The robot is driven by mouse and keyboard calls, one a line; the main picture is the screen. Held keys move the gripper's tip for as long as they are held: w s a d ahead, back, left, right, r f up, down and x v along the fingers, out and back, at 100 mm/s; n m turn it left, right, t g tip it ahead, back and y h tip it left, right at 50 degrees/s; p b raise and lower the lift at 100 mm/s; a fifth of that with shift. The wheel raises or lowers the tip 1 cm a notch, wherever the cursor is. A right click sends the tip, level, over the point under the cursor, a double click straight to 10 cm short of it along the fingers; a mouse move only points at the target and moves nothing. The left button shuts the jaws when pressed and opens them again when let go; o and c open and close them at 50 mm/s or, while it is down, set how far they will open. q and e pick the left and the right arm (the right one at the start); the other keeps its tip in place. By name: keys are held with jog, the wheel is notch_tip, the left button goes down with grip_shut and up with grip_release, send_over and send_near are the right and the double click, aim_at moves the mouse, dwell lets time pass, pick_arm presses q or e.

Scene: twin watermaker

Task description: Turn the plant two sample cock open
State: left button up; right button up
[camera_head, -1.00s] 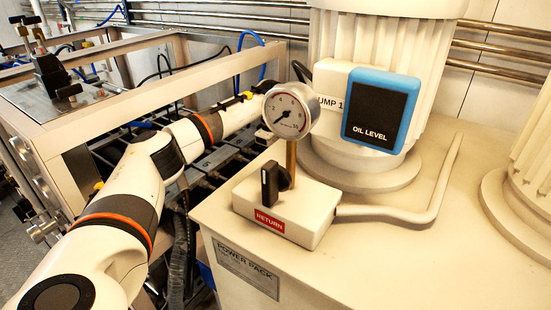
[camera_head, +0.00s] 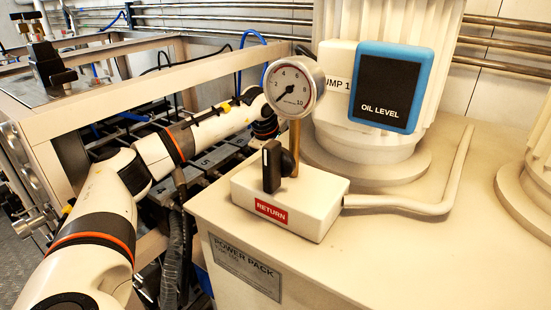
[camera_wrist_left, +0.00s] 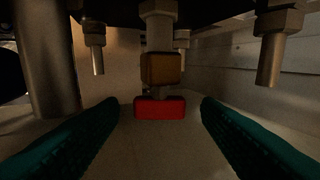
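In the left wrist view a small valve with a brass-coloured body (camera_wrist_left: 160,69) hangs under a metal fitting. A red handle (camera_wrist_left: 160,108) sits at its lower end, lying crosswise. The frames do not show which sample cock this is. My left gripper (camera_wrist_left: 159,106) is open, with one dark teal finger on each side of the red handle and visible gaps between. Whether the fingertips reach the handle's depth I cannot tell. In the head view my left arm reaches behind the pressure gauge, and its gripper is hidden there. My right gripper is in neither view.
A thick metal post (camera_wrist_left: 45,60) and downward stubs (camera_wrist_left: 272,58) flank the valve. In the head view the power pack (camera_head: 245,268) carries a return block (camera_head: 310,208) with a black lever and a gauge (camera_head: 293,87). A metal frame (camera_head: 90,90) stands at left.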

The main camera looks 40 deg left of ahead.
pick_arm(q)
jog(key=shift+s+r+b, duration=0.2)
jog(key=shift+r+b, duration=0.1)
jog(key=shift+r, duration=0.2)
jog(key=b+v, duration=0.2)
jog(key=v, duration=0.9)
